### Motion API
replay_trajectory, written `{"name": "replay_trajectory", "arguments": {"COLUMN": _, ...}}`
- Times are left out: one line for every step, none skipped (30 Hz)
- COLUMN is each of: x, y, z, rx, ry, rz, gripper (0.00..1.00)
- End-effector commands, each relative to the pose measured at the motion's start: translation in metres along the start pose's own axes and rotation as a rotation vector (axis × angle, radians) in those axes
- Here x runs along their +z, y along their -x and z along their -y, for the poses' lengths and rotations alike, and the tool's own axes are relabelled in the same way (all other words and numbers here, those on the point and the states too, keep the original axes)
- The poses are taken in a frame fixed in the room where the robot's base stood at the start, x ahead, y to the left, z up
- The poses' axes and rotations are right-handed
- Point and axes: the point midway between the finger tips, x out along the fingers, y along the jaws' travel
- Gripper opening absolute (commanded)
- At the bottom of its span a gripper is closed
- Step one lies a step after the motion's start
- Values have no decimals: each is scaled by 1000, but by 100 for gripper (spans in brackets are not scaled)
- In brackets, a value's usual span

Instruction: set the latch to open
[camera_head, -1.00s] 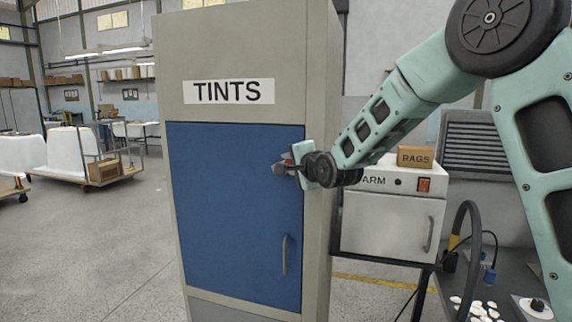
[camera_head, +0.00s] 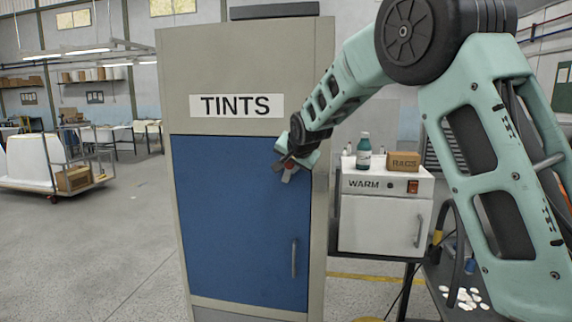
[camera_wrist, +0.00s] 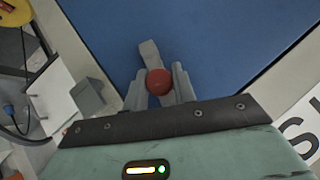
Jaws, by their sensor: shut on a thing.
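The blue door (camera_head: 235,225) of the TINTS cabinet is shut. The latch, near the door's upper right edge, shows in the wrist view as a grey bar (camera_wrist: 149,52) with a round red end (camera_wrist: 159,83). My gripper (camera_head: 285,164) is at the latch, and in the wrist view its two fingers are closed on either side of the red part. In the head view the grey tip (camera_head: 288,176) points down below my gripper. My gripper and wrist hide most of the latch, so its exact setting cannot be read.
A vertical door handle (camera_head: 294,258) is lower on the door. Right of the cabinet stands a white WARM box (camera_head: 385,222) carrying a teal bottle (camera_head: 364,151) and a RAGS box (camera_head: 404,161). Open floor (camera_head: 100,250) lies to the left.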

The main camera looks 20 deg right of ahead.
Motion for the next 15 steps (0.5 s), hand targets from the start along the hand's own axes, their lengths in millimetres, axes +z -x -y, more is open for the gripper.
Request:
{"name": "replay_trajectory", "arguments": {"x": 0, "y": 2, "z": 8, "rx": -4, "ry": 19, "rz": -4, "gripper": 0}}
{"name": "replay_trajectory", "arguments": {"x": 0, "y": 2, "z": 8, "rx": 3, "ry": 25, "rz": -4, "gripper": 0}}
{"name": "replay_trajectory", "arguments": {"x": 0, "y": 2, "z": 8, "rx": 10, "ry": 33, "rz": -4, "gripper": 0}}
{"name": "replay_trajectory", "arguments": {"x": -1, "y": 2, "z": 8, "rx": 16, "ry": 37, "rz": -4, "gripper": 0}}
{"name": "replay_trajectory", "arguments": {"x": -1, "y": 2, "z": 8, "rx": 20, "ry": 42, "rz": -4, "gripper": 0}}
{"name": "replay_trajectory", "arguments": {"x": -1, "y": 2, "z": 8, "rx": 26, "ry": 47, "rz": -4, "gripper": 0}}
{"name": "replay_trajectory", "arguments": {"x": -1, "y": 2, "z": 8, "rx": 29, "ry": 50, "rz": -4, "gripper": 0}}
{"name": "replay_trajectory", "arguments": {"x": -1, "y": 2, "z": 7, "rx": 31, "ry": 53, "rz": -4, "gripper": 0}}
{"name": "replay_trajectory", "arguments": {"x": -1, "y": 2, "z": 7, "rx": 34, "ry": 55, "rz": -4, "gripper": 0}}
{"name": "replay_trajectory", "arguments": {"x": -1, "y": 2, "z": 7, "rx": 35, "ry": 57, "rz": -5, "gripper": 0}}
{"name": "replay_trajectory", "arguments": {"x": -1, "y": 2, "z": 7, "rx": 36, "ry": 58, "rz": -5, "gripper": 0}}
{"name": "replay_trajectory", "arguments": {"x": -1, "y": 2, "z": 7, "rx": 37, "ry": 59, "rz": -5, "gripper": 0}}
{"name": "replay_trajectory", "arguments": {"x": -1, "y": 2, "z": 7, "rx": 38, "ry": 59, "rz": -5, "gripper": 0}}
{"name": "replay_trajectory", "arguments": {"x": -1, "y": 2, "z": 7, "rx": 38, "ry": 59, "rz": -5, "gripper": 0}}
{"name": "replay_trajectory", "arguments": {"x": -1, "y": 2, "z": 7, "rx": 38, "ry": 60, "rz": -5, "gripper": 0}}
